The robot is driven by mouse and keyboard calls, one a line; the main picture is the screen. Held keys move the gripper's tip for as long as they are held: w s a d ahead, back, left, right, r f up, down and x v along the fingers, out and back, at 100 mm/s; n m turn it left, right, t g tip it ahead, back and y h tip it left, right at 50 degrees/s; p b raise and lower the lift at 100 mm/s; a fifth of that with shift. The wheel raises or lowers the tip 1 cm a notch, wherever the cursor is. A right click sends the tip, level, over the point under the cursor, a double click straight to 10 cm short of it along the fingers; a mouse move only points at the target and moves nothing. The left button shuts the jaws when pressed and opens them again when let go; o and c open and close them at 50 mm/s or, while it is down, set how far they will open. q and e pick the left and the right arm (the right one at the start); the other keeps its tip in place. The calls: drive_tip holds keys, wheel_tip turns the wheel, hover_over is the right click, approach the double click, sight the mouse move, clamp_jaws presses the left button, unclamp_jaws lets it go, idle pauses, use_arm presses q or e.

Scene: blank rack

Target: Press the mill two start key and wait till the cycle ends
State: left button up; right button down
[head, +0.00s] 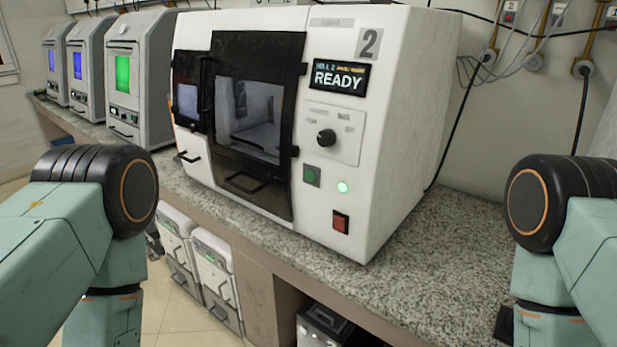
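Mill two (400,130) is a white boxy machine on the counter, marked with a grey "2" plate (370,43). Its display (339,78) reads READY. Its dark-framed door (250,120) looks closed. On the front panel are a black knob (326,137), a dark green square key (312,175), a lit round green lamp (343,187) and a red switch (340,222). The key's label is too small to read. My arms come in from both sides, bent at the elbow. Neither gripper's fingers can be made out, and nothing touches the panel.
Several smaller grey machines (125,75) with lit screens stand at the left. Black cables (460,130) hang along the wall.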

use_arm(q)
drive_tip(key=shift+c, duration=0.4)
clamp_jaws()
idle(1.3)
